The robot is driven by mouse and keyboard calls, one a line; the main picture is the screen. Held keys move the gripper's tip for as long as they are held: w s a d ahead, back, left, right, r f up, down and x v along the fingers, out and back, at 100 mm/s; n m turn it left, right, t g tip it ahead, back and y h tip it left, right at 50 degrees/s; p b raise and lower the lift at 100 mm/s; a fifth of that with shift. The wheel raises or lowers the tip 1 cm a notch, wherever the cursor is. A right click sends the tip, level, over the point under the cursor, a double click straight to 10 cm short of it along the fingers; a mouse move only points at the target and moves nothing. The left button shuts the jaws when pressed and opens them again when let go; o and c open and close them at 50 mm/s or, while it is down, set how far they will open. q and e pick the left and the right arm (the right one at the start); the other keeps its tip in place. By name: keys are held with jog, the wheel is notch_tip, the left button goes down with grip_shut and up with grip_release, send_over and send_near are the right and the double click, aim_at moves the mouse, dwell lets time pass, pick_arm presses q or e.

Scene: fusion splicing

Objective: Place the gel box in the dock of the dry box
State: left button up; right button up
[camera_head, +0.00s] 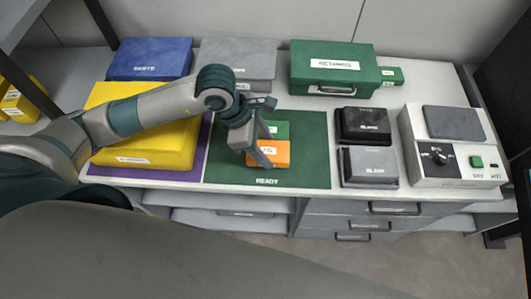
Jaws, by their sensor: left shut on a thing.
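A small orange box (278,153) with a white label, too blurred to read surely but perhaps the gel box, is at the green mat marked READY (310,160). My left gripper (258,150) is over it from the left and shut on it; its fingers hide part of the box. I cannot tell whether the box touches the mat. A small green box (280,129) is just behind it. No label reading dry box is legible; a green case (330,84) with a handle stands at the back. My right gripper is not in view.
A small green block (391,75) sits beside the case. Yellow (150,150), blue (150,57) and grey (250,55) boxes stand left and behind. The mat's right half is clear.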

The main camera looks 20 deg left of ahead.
pick_arm(q)
jog(key=shift+f+b, duration=0.9)
jog(key=shift+f, duration=1.1)
jog(key=shift+f, duration=0.15)
jog(key=o, duration=1.2)
